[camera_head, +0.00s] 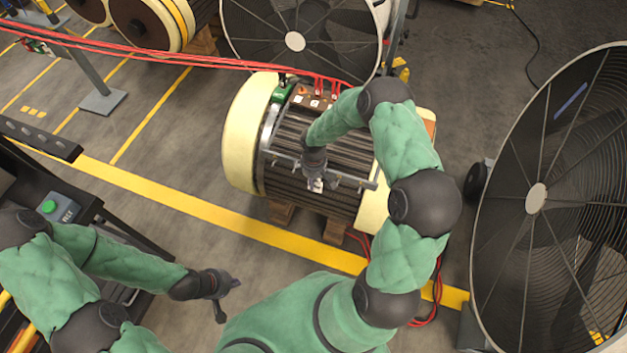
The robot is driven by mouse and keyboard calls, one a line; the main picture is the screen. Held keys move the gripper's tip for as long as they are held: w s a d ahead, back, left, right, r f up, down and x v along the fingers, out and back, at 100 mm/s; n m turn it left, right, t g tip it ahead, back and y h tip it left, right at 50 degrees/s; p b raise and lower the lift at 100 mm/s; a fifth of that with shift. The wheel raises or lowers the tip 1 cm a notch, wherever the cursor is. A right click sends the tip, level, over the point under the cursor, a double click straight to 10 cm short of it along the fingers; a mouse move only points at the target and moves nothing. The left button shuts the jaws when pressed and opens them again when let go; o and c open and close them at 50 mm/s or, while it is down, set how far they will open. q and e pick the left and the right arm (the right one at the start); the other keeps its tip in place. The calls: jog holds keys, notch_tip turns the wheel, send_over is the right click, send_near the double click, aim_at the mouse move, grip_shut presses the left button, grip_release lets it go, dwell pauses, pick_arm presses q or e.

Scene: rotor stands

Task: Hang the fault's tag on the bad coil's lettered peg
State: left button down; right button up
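The rotor (245,140), with cream end rings and dark ribbed coils, lies on wooden blocks in the middle. A thin grey rail (350,180) with small upright pieces runs across its near side; any letters are too small to read. My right gripper (316,181) points down at this rail, with a small pale piece (318,186) at its fingertips. I cannot tell whether it is a tag in the grip or part of the rail. My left gripper (228,298) is over the floor at lower left, fingers apart, with nothing seen between them. No fault tag can be clearly made out.
A brown terminal block (312,101) with red cables tops the rotor. Large fans stand behind (294,41) and at right (537,198). A dark cart (95,215) with a green-button box (60,207) is at left. Red cables cross the upper left.

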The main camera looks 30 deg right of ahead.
jog(key=shift+w+d+r, duration=0.7)
jog(key=shift+w+r, duration=0.1)
jog(key=shift+w, duration=0.15)
notch_tip(320, 180, up, 10)
jog(key=s+a, duration=0.1)
jog(key=shift+s+r, duration=0.25)
jog(key=shift+s+a+f, duration=0.1)
jog(key=shift+a, duration=0.1)
jog(key=s+a+f+m+y+p, duration=0.1)
jog(key=s+a+f+m+y, duration=0.1)
jog(key=s+a+f+m, duration=0.3)
jog(key=s+a+f+m+y+p, duration=0.1)
jog(key=s+a+f+m, duration=0.4)
jog(key=s+a, duration=0.8)
jog(key=shift+f+m+t+y, duration=0.3)
jog(key=shift+f+y, duration=0.2)
jog(key=shift+f, duration=0.3)
jog(key=shift+a, duration=0.1)
